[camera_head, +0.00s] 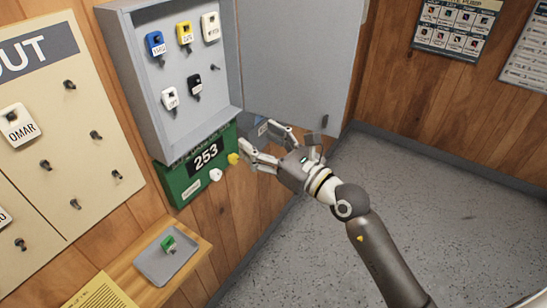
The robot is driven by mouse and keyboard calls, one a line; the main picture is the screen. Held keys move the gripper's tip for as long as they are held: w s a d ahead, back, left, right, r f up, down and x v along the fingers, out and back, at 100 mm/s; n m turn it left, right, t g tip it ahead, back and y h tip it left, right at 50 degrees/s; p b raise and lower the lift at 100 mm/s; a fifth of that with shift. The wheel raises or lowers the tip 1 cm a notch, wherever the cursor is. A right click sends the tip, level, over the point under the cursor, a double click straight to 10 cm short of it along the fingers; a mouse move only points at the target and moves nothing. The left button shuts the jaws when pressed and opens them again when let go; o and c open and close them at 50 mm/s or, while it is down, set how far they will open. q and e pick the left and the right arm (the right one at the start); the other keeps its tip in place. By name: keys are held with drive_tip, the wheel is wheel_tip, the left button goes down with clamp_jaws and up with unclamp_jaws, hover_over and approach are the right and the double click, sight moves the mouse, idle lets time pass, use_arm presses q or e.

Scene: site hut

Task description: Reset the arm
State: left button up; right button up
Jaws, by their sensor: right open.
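My right gripper (257,142) is in the middle of the view, at the end of my right arm that comes in from the lower right. Its fingers are spread and point left, and I see nothing between them. The fingertips are close to the right end of a green box (183,180) marked 253, near its yellow knob (233,158). I cannot tell whether a finger touches the box. My left gripper is not in view.
A grey key cabinet (135,75) with hanging tagged keys has its door (300,60) open above my gripper. A wooden shelf (200,247) below holds a grey tray (150,264) with a green-tagged item. A pegboard (50,130) is left. The floor (420,210) at right is clear.

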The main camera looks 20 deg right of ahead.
wheel_tip(320, 180, down, 27)
drive_tip(key=s+d+m+g+h+b, duration=0.1)
drive_tip(key=d+m+h+b, duration=0.2)
drive_tip(key=m, duration=1.1)
drive_tip(key=s+d+f+m+g+h+b, duration=0.15)
drive_tip(key=s+f+m, duration=0.35)
drive_tip(key=f, duration=0.6)
drive_tip(key=s+d+f+m+g+h, duration=0.2)
drive_tip(key=s+d+f+m+h, duration=0.3)
drive_tip(key=f, duration=0.7)
drive_tip(key=s+f+m+g, duration=0.3)
drive_tip(key=s+f+m, duration=0.35)
drive_tip(key=f, duration=0.35)
use_arm(q)
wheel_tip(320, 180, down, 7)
drive_tip(key=b, duration=0.2)
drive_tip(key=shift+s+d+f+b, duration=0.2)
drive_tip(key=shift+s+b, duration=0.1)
drive_tip(key=shift+b, duration=0.1)
use_arm(e)
drive_tip(key=s+f+m+g, duration=0.2)
drive_tip(key=s+f, duration=0.3)
drive_tip(key=s, duration=0.5)
drive_tip(key=s+f+m+g, duration=0.3)
drive_tip(key=s+f+m, duration=0.1)
drive_tip(key=s, duration=0.6)
drive_tip(key=s+f+m+g, duration=0.3)
drive_tip(key=s+f, duration=0.4)
drive_tip(key=s, duration=0.3)
drive_tip(key=shift+s, duration=0.4)
